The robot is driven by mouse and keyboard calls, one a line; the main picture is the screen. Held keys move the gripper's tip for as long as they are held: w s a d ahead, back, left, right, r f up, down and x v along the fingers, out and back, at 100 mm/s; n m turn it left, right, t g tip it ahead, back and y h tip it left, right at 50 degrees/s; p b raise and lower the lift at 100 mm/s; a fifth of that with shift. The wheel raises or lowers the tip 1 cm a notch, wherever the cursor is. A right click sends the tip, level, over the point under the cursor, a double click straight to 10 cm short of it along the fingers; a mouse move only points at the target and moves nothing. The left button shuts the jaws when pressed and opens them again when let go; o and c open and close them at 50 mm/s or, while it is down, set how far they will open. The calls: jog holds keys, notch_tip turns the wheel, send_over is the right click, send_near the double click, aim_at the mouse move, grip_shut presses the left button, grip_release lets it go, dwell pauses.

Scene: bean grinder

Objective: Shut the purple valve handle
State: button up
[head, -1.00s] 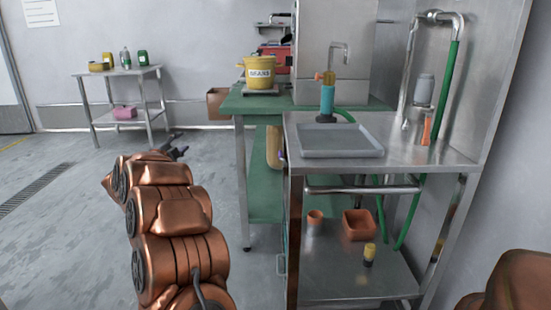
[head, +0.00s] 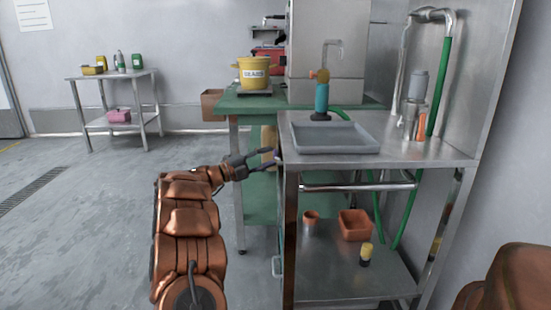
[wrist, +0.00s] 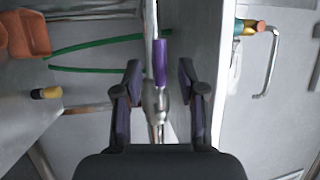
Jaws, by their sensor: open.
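The purple valve handle (wrist: 160,62) stands out in the wrist view, lengthwise in the picture, on a metal valve body (wrist: 156,100) set on a pipe. My gripper (wrist: 160,75) is open, with one dark finger on each side of the handle and a visible gap on both sides. Whether the handle lies fully between the fingertips or just beyond them is hard to tell. In the head view my gripper (head: 268,160) is at the left front edge of the steel sink table, where the handle is too small and covered to make out clearly.
The steel table (head: 430,150) carries a grey tray (head: 335,137) and a teal-and-orange tap (head: 321,95). Its lower shelf holds an orange box (head: 355,225) and a small yellow-and-black item (head: 366,254). A green bench (head: 235,103) stands behind. The floor at left is clear.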

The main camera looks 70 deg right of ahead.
aim_at(275, 152)
jog(key=shift+b+x, duration=0.45)
jog(key=shift+x, duration=1.25)
grip_shut()
